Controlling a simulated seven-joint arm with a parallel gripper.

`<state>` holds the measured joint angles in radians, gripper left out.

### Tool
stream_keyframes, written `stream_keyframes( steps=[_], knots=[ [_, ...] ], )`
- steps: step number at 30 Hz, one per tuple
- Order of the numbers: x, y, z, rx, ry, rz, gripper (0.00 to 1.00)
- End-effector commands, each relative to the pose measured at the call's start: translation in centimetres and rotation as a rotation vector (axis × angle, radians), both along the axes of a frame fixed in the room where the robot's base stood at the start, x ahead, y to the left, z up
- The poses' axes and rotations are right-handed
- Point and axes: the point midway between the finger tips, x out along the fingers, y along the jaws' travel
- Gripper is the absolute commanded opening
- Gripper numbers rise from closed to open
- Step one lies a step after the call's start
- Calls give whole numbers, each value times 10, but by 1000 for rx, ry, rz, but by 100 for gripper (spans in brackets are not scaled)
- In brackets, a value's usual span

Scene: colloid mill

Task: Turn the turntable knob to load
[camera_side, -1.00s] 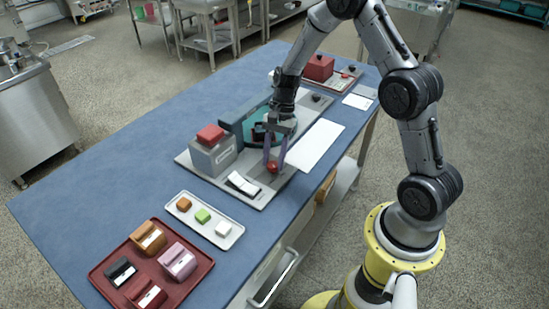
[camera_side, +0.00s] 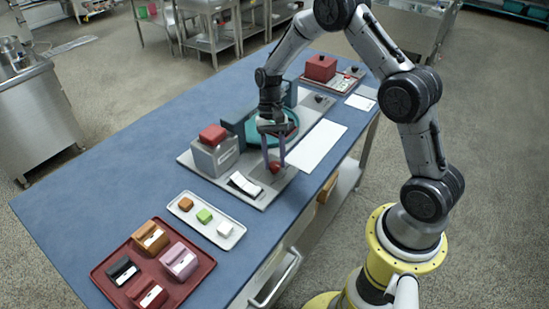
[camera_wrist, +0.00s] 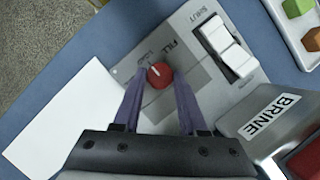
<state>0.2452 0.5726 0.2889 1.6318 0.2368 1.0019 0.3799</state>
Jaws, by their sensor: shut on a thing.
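The red turntable knob (camera_side: 275,167) sits on the grey control plate (camera_side: 265,197), beside the white switches. In the wrist view the red knob (camera_wrist: 160,76) carries a short white mark tilted up and left, toward small printed labels, one reading FILL and another too small to read surely. My gripper (camera_side: 274,162) points down with its purple fingers on either side of the knob. In the wrist view my gripper (camera_wrist: 159,74) is shut on the knob, one fingertip at each side. The teal turntable (camera_side: 257,134) is partly hidden behind my gripper.
A grey BRINE box (camera_side: 213,157) with a red top and two white rocker switches (camera_side: 244,184) stand close to the knob. A white sheet (camera_side: 316,144) lies right of the plate. A white tray (camera_side: 184,217) and a red tray (camera_side: 198,273) lie in front.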

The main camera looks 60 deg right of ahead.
Motion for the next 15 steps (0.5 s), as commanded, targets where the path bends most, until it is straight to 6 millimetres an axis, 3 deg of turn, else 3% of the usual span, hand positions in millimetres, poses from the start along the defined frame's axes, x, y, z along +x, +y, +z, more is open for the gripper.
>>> stream_keyframes(
  steps=[11, 12, 15],
  knots=[
    [0, 0, 1, 0, 0, 4, 0],
    [0, 0, 1, 0, 0, 4, 45],
    [0, 0, 1, 0, 0, 4, 63]
  ],
)
